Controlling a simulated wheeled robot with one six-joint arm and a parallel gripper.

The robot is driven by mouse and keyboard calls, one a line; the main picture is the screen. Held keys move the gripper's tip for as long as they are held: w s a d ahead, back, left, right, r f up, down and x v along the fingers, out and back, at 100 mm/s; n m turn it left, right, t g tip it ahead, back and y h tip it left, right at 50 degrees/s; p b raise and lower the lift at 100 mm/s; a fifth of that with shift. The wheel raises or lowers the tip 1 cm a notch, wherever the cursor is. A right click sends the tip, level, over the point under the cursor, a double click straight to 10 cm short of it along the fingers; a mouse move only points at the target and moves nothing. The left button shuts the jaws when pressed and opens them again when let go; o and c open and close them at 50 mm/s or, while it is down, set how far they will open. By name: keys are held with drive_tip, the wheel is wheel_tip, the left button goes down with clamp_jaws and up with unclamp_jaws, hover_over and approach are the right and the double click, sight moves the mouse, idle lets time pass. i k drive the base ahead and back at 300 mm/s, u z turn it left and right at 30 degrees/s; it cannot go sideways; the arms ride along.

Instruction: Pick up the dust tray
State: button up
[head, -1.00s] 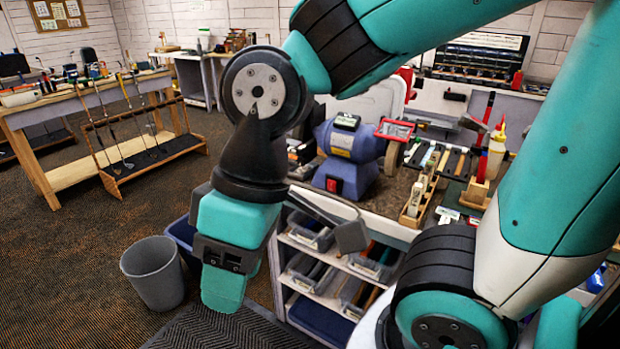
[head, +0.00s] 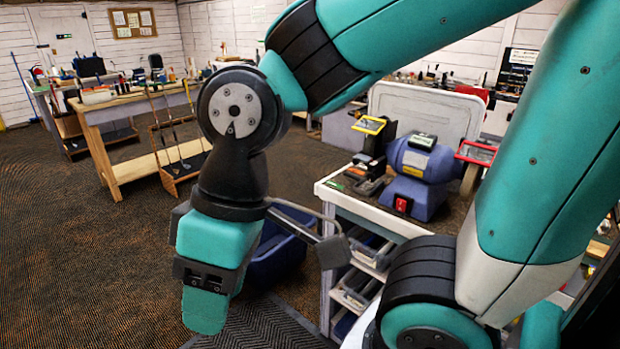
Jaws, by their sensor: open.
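I cannot pick out a dust tray for certain in this view. A blue bench grinder (head: 420,172) stands on the workbench (head: 395,222) at the right of centre, with dark parts and a yellow-framed shield at its left end. My gripper (head: 206,315) hangs pointing down at the lower left of centre, out in front of the bench's left side and apart from it. It is open, and nothing shows between its fingers, though they are seen side-on and the gap is hidden.
A blue bin (head: 285,240) stands on the floor behind my gripper, left of the bench. A club rack (head: 183,165) and a wooden table (head: 120,110) stand at the back left. The carpet on the left is clear.

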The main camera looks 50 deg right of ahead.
sight(363, 187)
drive_tip(key=u, duration=0.05)
drive_tip(key=i, duration=1.2)
drive_tip(key=z, duration=0.75)
drive_tip(key=i, duration=0.7)
drive_tip(key=z, duration=1.25)
drive_tip(key=i, duration=0.4)
drive_tip(key=z, duration=0.35)
